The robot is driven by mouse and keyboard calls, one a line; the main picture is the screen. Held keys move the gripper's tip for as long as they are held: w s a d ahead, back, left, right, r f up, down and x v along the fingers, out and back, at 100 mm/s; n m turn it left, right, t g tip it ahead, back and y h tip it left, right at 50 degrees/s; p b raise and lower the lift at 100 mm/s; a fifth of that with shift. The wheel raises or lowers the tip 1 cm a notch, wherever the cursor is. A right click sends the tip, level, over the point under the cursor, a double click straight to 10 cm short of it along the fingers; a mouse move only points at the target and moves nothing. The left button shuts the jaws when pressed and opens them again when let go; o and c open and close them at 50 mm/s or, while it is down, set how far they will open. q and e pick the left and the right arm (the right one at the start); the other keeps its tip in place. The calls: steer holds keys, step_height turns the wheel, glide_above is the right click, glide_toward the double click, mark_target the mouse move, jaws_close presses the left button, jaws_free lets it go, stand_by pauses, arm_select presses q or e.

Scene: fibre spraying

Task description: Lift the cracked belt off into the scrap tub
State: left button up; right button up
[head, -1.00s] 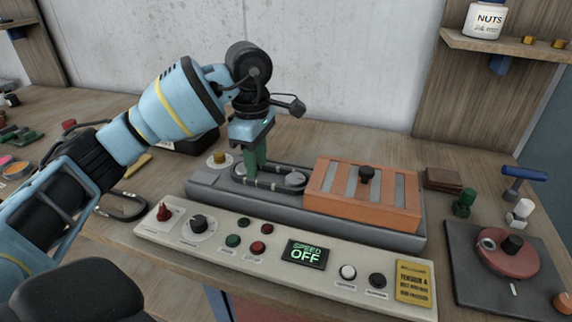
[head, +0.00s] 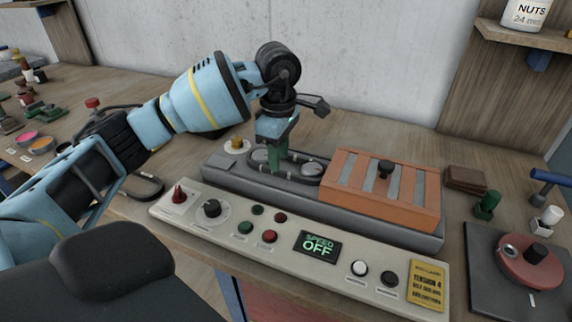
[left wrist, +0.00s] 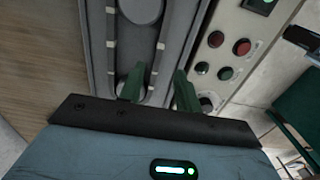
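The dark belt with light marks (left wrist: 111,45) runs as a loop around two pulleys on the grey machine bed (head: 225,163). The belt also shows in the head view (head: 291,176). My left gripper (head: 275,166) points down over the belt. In the left wrist view its two green fingers (left wrist: 158,92) stand apart, with one strand of the belt running toward the gap between them. I cannot tell whether they touch it. Any crack is too small to see. I cannot make out a scrap tub. My right gripper is in neither view.
An orange slotted cover (head: 382,188) with a black knob stands right of the belt. The control panel (head: 225,232) in front reads "SPEED OFF". A black plate (head: 485,265) with a red disc lies at the right.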

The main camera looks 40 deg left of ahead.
mark_target(281, 171)
arm_select(q)
steer(key=shift+w+f, duration=0.2)
steer(key=shift+f, duration=1.65)
jaws_close()
